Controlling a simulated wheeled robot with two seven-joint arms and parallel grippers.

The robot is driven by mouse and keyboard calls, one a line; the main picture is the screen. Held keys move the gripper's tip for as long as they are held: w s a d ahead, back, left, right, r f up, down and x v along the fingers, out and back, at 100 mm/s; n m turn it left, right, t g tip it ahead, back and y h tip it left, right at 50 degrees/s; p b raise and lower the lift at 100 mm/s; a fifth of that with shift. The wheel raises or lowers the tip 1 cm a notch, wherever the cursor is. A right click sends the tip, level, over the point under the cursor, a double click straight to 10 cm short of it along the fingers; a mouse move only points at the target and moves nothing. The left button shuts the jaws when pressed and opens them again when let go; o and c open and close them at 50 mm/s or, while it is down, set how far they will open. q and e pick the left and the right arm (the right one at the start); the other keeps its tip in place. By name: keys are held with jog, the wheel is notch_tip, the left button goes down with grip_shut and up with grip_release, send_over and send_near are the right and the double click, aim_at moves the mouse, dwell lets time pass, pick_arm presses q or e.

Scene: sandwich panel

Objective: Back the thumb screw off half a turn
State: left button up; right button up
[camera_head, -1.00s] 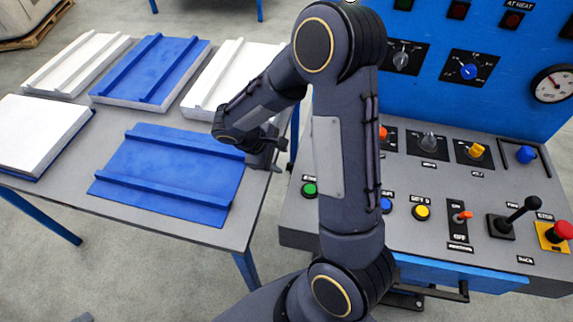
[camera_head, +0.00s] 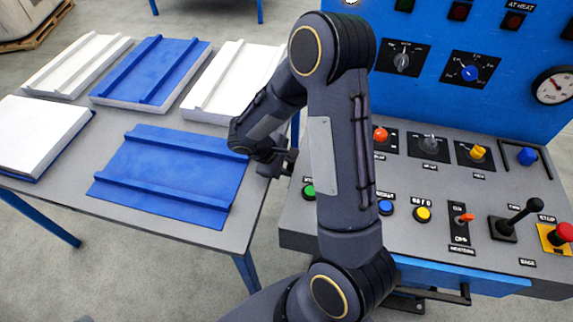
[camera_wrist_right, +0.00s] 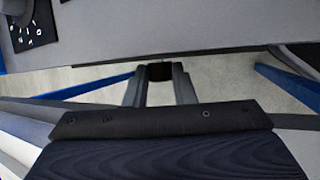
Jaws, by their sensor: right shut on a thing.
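My right gripper (camera_wrist_right: 160,72) is shut on a small dark piece (camera_wrist_right: 160,71) in the right wrist view. I cannot tell whether this piece is the thumb screw. In the head view the right gripper (camera_head: 288,163) is partly hidden by my own arm, between the table and the left edge of the control panel. My left gripper is not in view.
The grey control panel (camera_head: 445,187) carries several buttons, switches and a black lever (camera_head: 517,215). A red stop button (camera_head: 560,231) is at its right edge. The table (camera_head: 105,125) at left holds blue and white panels. A floor gap lies between table and panel.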

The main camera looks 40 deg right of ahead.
jog(key=shift+r+p, duration=0.25)
jog(key=shift+p, duration=0.5)
jog(key=y+p, duration=0.1)
jog(key=p, duration=0.1)
jog(key=g+y+p, duration=0.1)
jog(key=p, duration=0.1)
jog(key=shift+w+d+r+n+g, duration=0.1)
jog(key=shift+w+d+n+g, duration=0.1)
jog(key=shift+d+n+g, duration=0.1)
jog(key=shift+w+g+y+p, duration=0.1)
jog(key=shift+g+y+p, duration=0.4)
jog(key=shift+y+p, duration=0.1)
jog(key=shift+w+d+f+n+g+y+p, duration=0.15)
jog(key=shift+f+n+g+y+p, duration=0.25)
jog(key=shift+y, duration=0.3)
jog(key=shift+r, duration=0.15)
grip_shut()
jog(key=o, duration=1)
grip_release()
